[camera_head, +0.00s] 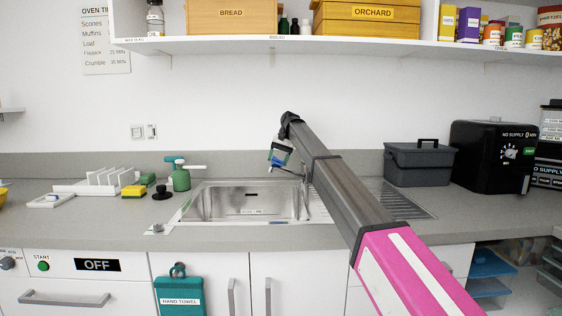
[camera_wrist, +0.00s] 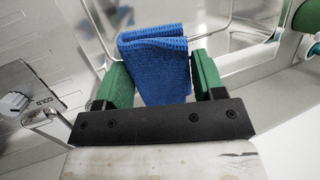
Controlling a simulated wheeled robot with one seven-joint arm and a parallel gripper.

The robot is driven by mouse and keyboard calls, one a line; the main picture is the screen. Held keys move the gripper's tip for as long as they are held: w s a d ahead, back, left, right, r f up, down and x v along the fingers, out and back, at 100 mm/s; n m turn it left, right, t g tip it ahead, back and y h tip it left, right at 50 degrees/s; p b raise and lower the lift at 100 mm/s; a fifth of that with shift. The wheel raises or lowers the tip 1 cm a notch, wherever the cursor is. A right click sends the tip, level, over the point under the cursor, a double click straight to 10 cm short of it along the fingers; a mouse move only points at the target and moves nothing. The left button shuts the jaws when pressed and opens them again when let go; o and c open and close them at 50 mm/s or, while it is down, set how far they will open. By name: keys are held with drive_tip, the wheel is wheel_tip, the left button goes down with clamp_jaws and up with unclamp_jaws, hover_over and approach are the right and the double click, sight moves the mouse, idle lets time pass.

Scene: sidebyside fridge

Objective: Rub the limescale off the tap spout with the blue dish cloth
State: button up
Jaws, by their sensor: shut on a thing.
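The blue dish cloth (camera_wrist: 155,72) is folded and held between the green fingers of my gripper (camera_wrist: 162,80) in the wrist view. In the head view, my gripper (camera_head: 280,154) is over the right part of the sink, with a small bit of the blue cloth (camera_head: 275,160) showing. The tap (camera_head: 307,200) stands at the sink's right side, partly hidden by my arm. Its thin spout (camera_head: 288,171) reaches left just below my gripper. I cannot tell whether the cloth touches the spout. Limescale cannot be made out.
The steel sink basin (camera_head: 225,203) lies below. A knob marked COLD (camera_wrist: 14,102) is at the wrist view's left. A green spray bottle (camera_head: 180,178), yellow sponge (camera_head: 134,191) and white rack (camera_head: 98,182) stand left. A grey toolbox (camera_head: 418,165) and black appliance (camera_head: 490,155) stand right.

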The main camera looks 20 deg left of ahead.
drive_tip(key=shift+w+d+f, duration=0.3)
drive_tip(key=shift+w, duration=0.35)
drive_tip(key=shift+w+d+f, duration=0.35)
drive_tip(key=shift+w, duration=0.25)
drive_tip(key=shift+w+d+f, duration=0.3)
drive_tip(key=shift+w, duration=0.35)
drive_tip(key=shift+w+d+f, duration=0.45)
drive_tip(key=shift+w+f, duration=0.15)
drive_tip(key=shift+w, duration=0.25)
drive_tip(key=shift+v, duration=1.5)
